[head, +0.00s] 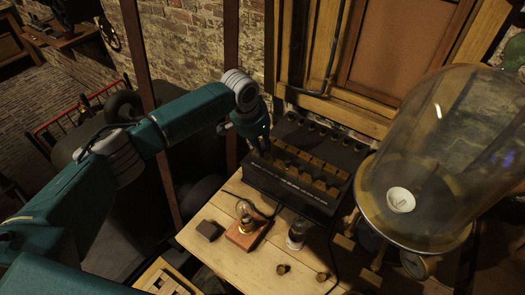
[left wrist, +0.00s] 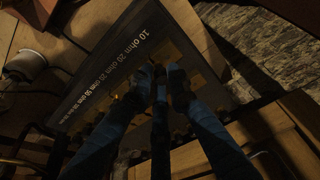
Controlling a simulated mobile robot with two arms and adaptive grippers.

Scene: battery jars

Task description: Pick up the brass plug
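A long black resistance box (head: 290,190) with ohm markings stands at the back of the wooden table. Rows of brass blocks (head: 308,170) lie on its top, and dark knobs line its back edge. I cannot single out the brass plug for certain; it may be among the blocks or behind my fingers. My left gripper (head: 262,148) points down at the left end of the box. In the left wrist view its dark fingers (left wrist: 162,78) are close together over the brass blocks, and what is between them is unclear. My right gripper is not in view.
A large glass bell jar (head: 440,150) stands on the right. A bulb on a wooden base (head: 247,234), a small glass jar (head: 297,235), a dark block (head: 209,230) and small brass-coloured pieces (head: 283,269) are on the table. Its front left part is fairly clear.

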